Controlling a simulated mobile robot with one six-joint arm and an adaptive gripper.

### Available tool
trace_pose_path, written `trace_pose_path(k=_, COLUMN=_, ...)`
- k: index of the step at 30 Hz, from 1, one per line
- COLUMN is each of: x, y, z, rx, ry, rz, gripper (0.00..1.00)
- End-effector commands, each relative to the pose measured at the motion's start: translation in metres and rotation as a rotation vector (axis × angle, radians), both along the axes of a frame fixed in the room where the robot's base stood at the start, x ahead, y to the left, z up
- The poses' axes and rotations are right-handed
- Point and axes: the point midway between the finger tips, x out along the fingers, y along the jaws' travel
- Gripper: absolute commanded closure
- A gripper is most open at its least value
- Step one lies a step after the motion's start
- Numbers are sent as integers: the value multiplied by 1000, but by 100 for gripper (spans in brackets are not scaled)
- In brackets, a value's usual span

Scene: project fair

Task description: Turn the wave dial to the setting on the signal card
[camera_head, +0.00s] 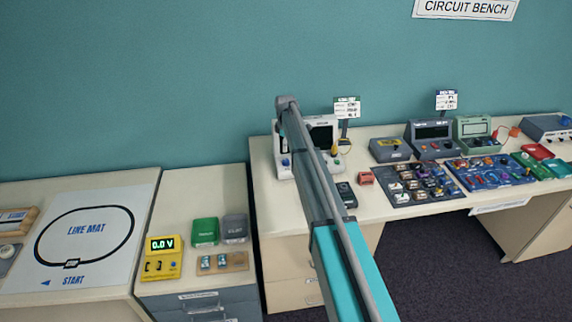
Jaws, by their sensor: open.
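A white instrument (284,141) with a dark screen (322,136) stands on the bench, partly hidden behind my raised arm. A yellow knob-like part (334,150) shows at its right, and a small blue part (285,162) at its lower left. I cannot tell which part is the wave dial, or its setting. A white card (346,107) stands just right of the instrument; a second card (446,100) stands farther right. Their print is too small to read, so I cannot tell which is the signal card. My gripper is not visible; only my arm links show.
Grey (390,149) and green (473,129) instruments and several component boards (418,182) fill the bench to the right. A small red box (365,178) and a dark handheld device (347,194) lie near the white instrument. A yellow meter (161,258) stands on the left cabinet.

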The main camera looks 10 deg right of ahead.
Motion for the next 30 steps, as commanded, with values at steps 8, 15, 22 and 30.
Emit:
trace_pose_path(k=8, x=1, y=0, z=-25, rx=0, ry=0, rz=1, gripper=22)
trace_pose_path(k=15, x=2, y=1, z=-43, rx=0, ry=0, rz=1, gripper=22)
trace_pose_path(k=22, x=3, y=1, z=-60, rx=0, ry=0, rz=2, gripper=22)
trace_pose_path(k=30, x=3, y=1, z=-78, rx=0, ry=0, rz=2, gripper=22)
